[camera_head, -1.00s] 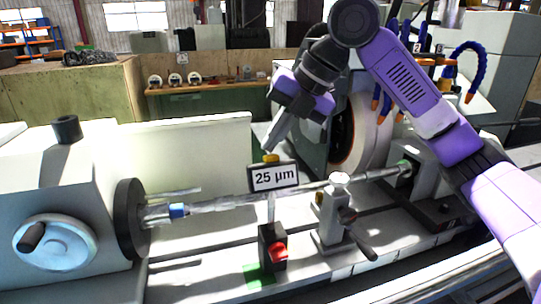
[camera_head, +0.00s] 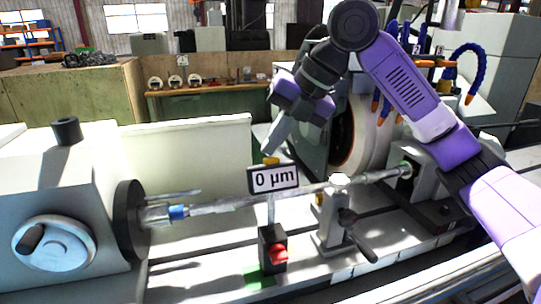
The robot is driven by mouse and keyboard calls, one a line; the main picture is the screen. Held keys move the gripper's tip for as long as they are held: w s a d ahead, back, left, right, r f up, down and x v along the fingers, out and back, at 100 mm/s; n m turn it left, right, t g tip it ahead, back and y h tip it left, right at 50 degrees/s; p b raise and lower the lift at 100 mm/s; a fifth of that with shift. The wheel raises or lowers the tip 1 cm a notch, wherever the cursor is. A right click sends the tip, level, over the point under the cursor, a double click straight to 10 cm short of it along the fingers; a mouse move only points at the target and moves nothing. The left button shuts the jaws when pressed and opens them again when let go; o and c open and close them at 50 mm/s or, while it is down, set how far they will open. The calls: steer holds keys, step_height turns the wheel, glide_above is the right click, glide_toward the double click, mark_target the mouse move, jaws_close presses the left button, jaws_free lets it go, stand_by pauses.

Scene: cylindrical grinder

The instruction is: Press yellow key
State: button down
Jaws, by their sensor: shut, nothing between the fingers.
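The yellow key (camera_head: 271,161) sits on top of a small black-framed display (camera_head: 273,179) that reads "0 µm". The display stands on a thin post above a black base with a red knob (camera_head: 278,254). My gripper (camera_head: 268,150) is shut and empty, its fingers pointing down and left. Its fingertips are at or just above the yellow key; I cannot tell whether they touch it.
A long shaft (camera_head: 230,203) runs behind the display, between a headstock with a handwheel (camera_head: 54,243) at left and a support at right. A steady rest (camera_head: 335,215) stands right of the display. The grinding wheel (camera_head: 362,135) is behind my gripper.

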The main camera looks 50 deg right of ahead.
steer(key=shift+w+d+r+p, duration=0.15)
steer(key=shift+w+r+p, duration=0.1)
steer(key=shift+r+p, duration=0.35)
steer(key=shift+r, duration=0.2)
steer(key=r+p, duration=0.1)
steer(key=w+r+p, duration=0.1)
steer(key=r, duration=0.1)
steer(key=d+r+p, duration=0.1)
steer(key=shift+w+r+p, duration=0.2)
steer(key=shift+w+p, duration=0.05)
steer(key=shift+p, duration=0.1)
stand_by(0.7)
